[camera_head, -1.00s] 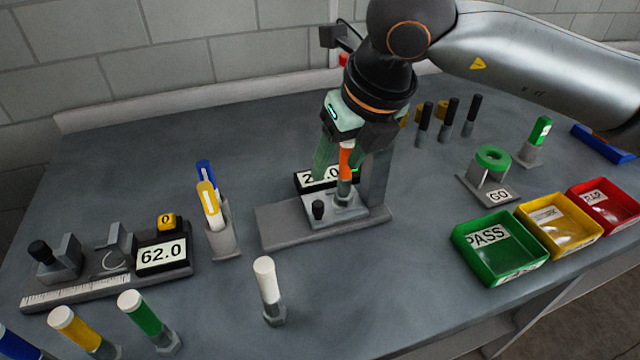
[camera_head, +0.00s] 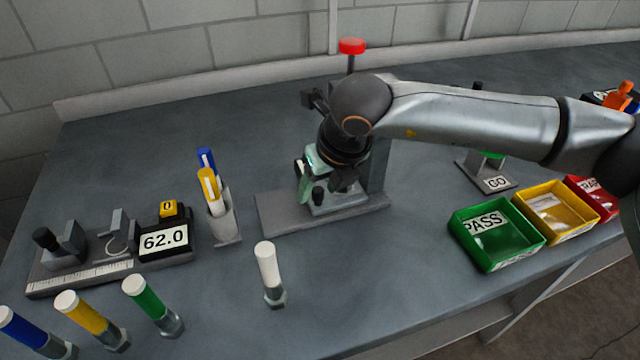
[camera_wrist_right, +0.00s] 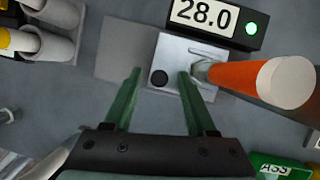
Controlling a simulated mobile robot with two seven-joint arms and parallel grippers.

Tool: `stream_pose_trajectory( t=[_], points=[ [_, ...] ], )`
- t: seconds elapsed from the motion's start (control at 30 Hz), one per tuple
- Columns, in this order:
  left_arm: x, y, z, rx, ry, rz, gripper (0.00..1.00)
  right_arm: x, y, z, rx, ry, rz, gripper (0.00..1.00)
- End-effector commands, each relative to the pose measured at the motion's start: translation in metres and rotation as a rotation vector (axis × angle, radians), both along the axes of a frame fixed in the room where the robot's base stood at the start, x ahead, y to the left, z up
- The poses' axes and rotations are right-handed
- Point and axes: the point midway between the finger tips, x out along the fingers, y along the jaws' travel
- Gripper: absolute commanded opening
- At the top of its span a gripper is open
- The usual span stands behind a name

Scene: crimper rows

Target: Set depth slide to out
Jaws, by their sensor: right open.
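The fixture has a grey base (camera_head: 275,218) with a light metal plate that shows in the wrist view (camera_wrist_right: 174,50). A small black knob (camera_head: 317,196), perhaps the depth slide's, stands on that plate and also shows in the wrist view (camera_wrist_right: 159,77). My right gripper (camera_wrist_right: 160,74) is open, with one green finger on each side of the knob in that view. I cannot tell whether they touch it. In the head view the right gripper (camera_head: 308,188) hangs low over the fixture and hides much of it. My left gripper is not in view.
A display (camera_wrist_right: 205,15) reads 28.0 beside a green light. An orange, white-ended handle (camera_wrist_right: 240,78) stands close to the right finger. A grey holder (camera_head: 223,222) is left of the fixture. A white-topped post (camera_head: 268,265) stands in front, a green PASS bin (camera_head: 497,240) right.

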Motion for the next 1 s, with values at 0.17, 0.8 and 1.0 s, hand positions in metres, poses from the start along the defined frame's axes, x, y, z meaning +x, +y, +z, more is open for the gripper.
stream_pose_trajectory(
  t=[0.17, 0.8, 1.0],
  points=[
    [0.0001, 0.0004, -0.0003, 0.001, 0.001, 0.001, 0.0, -0.0001, 0.0, 0.0002, 0.0, 0.0, 0.0, 0.47],
    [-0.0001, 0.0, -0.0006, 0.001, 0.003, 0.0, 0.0, -0.0001, -0.0003, 0.0007, 0.0, 0.0, -0.001, 0.0],
    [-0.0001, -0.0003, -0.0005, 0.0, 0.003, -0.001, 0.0, 0.0, -0.0004, 0.0008, 0.0, 0.0, -0.001, 0.0]
  ],
)
